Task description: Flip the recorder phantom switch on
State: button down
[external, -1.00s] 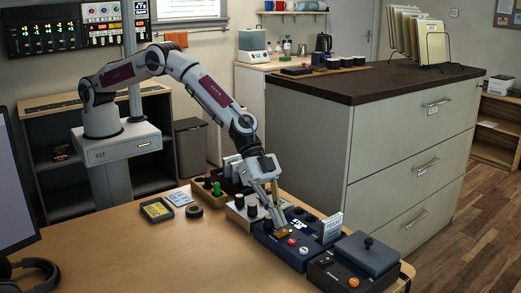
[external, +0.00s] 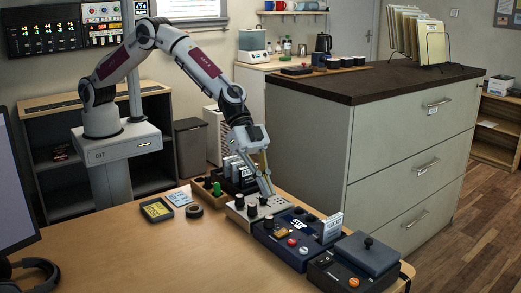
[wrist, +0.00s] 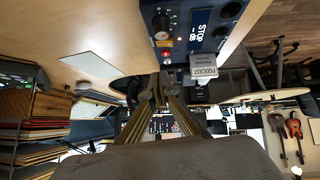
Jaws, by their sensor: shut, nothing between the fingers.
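A dark blue unit (external: 272,241) stands on the desk with knobs, an amber part (external: 281,233), a red button (external: 303,251) and a white-lettered label. It also shows in the wrist view (wrist: 178,14), with the lettering "STOP", a large knob and small red and orange parts. I cannot tell which control is the phantom switch or what position it is in. My gripper (external: 269,194) is shut and empty, above the pale panel behind the blue unit, apart from the blue unit's controls. In the wrist view its fingertips (wrist: 158,88) are together.
A pale panel with black knobs (external: 240,216) adjoins the blue unit on the left. A black box with an orange knob (external: 353,282) stands at the right. A white card (external: 333,227) rises behind the blue unit.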

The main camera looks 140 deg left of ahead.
jog(key=shift+d+v, duration=0.2)
jog(key=shift+v, duration=0.85)
jog(key=shift+d+v, duration=0.15)
jog(key=shift+v, duration=0.95)
jog(key=shift+s, duration=0.1)
jog(key=s+d+f+n+g+h, duration=0.2)
jog(key=s+d+n+g, duration=0.15)
jog(key=s+d, duration=0.6)
jog(key=s+d+r+m+y, duration=0.1)
jog(key=s+d+r, duration=0.3)
jog(key=s, duration=0.9)
jog(key=s+d+r+m+y, duration=0.1)
jog(key=s+d+r, duration=0.3)
jog(key=s+r, duration=0.5)
jog(key=s+d+r+m+y, duration=0.1)
jog(key=s+d+r, duration=0.3)
jog(key=s, duration=1.4)
jog(key=shift+s+d+r+m, duration=0.35)
jog(key=shift+r+m, duration=0.2)
jog(key=shift+r, duration=1)
